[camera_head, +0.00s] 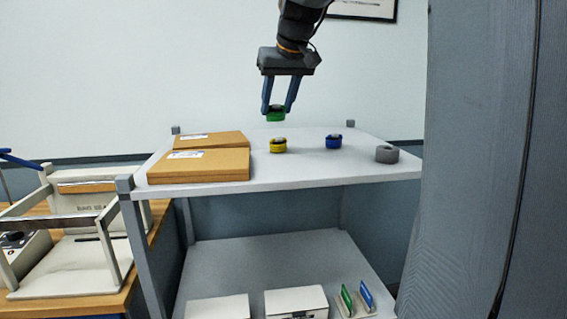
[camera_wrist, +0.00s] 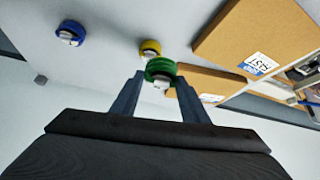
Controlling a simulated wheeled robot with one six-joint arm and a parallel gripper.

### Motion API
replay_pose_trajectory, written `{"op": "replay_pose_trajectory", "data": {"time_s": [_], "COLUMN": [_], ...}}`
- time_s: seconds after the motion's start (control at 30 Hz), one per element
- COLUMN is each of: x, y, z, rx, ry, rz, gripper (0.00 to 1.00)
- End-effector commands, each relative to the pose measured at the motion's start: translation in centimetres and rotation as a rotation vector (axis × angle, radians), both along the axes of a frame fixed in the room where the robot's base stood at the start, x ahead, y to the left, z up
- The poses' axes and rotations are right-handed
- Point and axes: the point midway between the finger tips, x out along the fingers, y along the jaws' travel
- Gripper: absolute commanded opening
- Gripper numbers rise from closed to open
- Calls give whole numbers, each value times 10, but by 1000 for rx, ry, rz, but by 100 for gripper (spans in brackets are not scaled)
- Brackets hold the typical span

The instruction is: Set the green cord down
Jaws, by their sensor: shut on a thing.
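The green cord (camera_head: 276,114) is a small coiled roll held between the fingertips of my gripper (camera_head: 279,106), above the white shelf top (camera_head: 310,167). In the wrist view the green cord (camera_wrist: 161,70) sits between the two fingers of my gripper (camera_wrist: 160,80). My gripper is shut on it and points down. A gap shows between the cord and the shelf in the head view.
A yellow roll (camera_head: 278,146), a blue roll (camera_head: 333,141) and a grey roll (camera_head: 387,154) rest on the shelf top. Two brown cardboard boxes (camera_head: 200,166) lie at its left. Bare surface shows between the rolls and along the front. A grey panel (camera_head: 490,160) stands at the right.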

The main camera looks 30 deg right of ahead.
Motion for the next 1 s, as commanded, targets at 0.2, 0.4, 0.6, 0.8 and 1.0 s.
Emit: {"op": "replay_pose_trajectory", "data": {"time_s": [0.2,0.4,0.6,0.8,1.0], "x": [-6,-6,-5,-5,-5], "y": [-22,-21,-21,-21,-21], "z": [-15,-49,-67,-94,-100], "rx": [0,0,-1,1,-1], "ry": [2,2,1,2,-1], "rz": [-41,-40,-40,-40,-40], "gripper": [18,18,18,18,18]}}
